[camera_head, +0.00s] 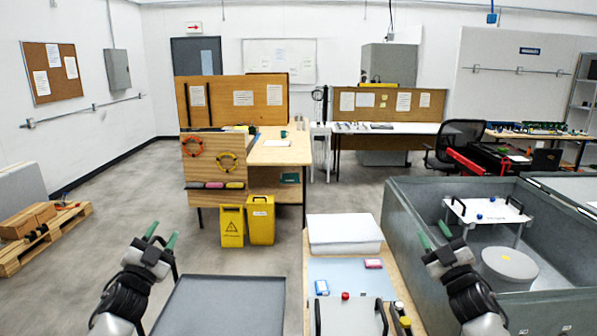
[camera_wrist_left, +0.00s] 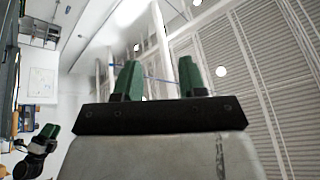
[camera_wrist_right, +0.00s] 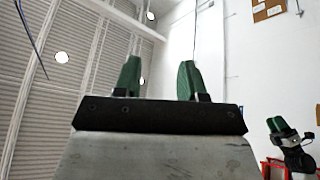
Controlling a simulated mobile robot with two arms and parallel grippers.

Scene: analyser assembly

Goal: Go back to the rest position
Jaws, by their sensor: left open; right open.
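My left gripper (camera_head: 161,236) is raised at the lower left of the head view, its green fingers apart and empty. In the left wrist view the left gripper (camera_wrist_left: 160,80) points up toward the ceiling, with nothing between its fingers. My right gripper (camera_head: 434,236) is raised at the lower right of the head view, also with its green fingers apart and empty. In the right wrist view the right gripper (camera_wrist_right: 158,80) also points upward, with nothing between its fingers. Both grippers are clear of the table things.
A grey tray (camera_head: 222,306) lies at the bottom, right of my left arm. A workbench with a white box (camera_head: 343,234) and small coloured items stands between my arms. A grey-walled bin (camera_head: 430,222) is at the right. Yellow bins (camera_head: 260,220) stand beyond; open floor (camera_head: 130,195) is at left.

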